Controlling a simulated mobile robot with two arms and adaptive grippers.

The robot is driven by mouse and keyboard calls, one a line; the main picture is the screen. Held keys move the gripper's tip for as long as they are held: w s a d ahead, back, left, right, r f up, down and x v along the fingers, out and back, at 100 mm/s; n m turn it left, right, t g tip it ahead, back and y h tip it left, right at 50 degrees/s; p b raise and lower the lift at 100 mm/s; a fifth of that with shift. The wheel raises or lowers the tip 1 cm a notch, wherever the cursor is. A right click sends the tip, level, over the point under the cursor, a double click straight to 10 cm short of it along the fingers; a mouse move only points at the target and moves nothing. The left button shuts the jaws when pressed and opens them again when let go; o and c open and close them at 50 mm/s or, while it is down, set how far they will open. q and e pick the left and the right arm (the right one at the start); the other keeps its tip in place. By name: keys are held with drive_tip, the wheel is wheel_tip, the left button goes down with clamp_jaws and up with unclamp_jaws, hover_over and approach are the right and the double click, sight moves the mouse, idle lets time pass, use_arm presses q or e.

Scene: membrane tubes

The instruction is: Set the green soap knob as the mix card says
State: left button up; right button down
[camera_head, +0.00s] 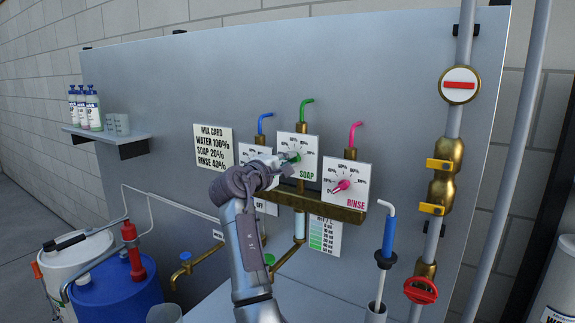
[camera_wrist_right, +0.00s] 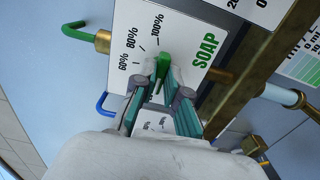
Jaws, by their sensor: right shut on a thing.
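The mix card (camera_head: 212,149) on the panel reads water 100%, soap 20%, rinse 40%. The white soap dial plate (camera_head: 299,143) is right of it, under a green bent pipe. My right gripper (camera_head: 287,159) reaches up to this dial from below. In the right wrist view, its teal fingers (camera_wrist_right: 160,88) are shut on the green soap knob (camera_wrist_right: 163,66). The 60%, 80% and 100% marks show there beside the knob; the fingers cover part of the dial, and I cannot read the knob's exact setting. My left gripper is not in view.
The rinse dial (camera_head: 346,183) with its pink knob is close on the right. The water dial (camera_head: 254,151) is partly hidden by my right gripper. A brass rail (camera_head: 318,206) runs below the dials. A shelf (camera_head: 105,135) with bottles is at the left.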

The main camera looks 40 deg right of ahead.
idle(0.3)
drive_tip(key=c, duration=1.2)
unclamp_jaws()
drive_tip(key=v, duration=1.2)
drive_tip(key=shift+a+f, duration=0.1)
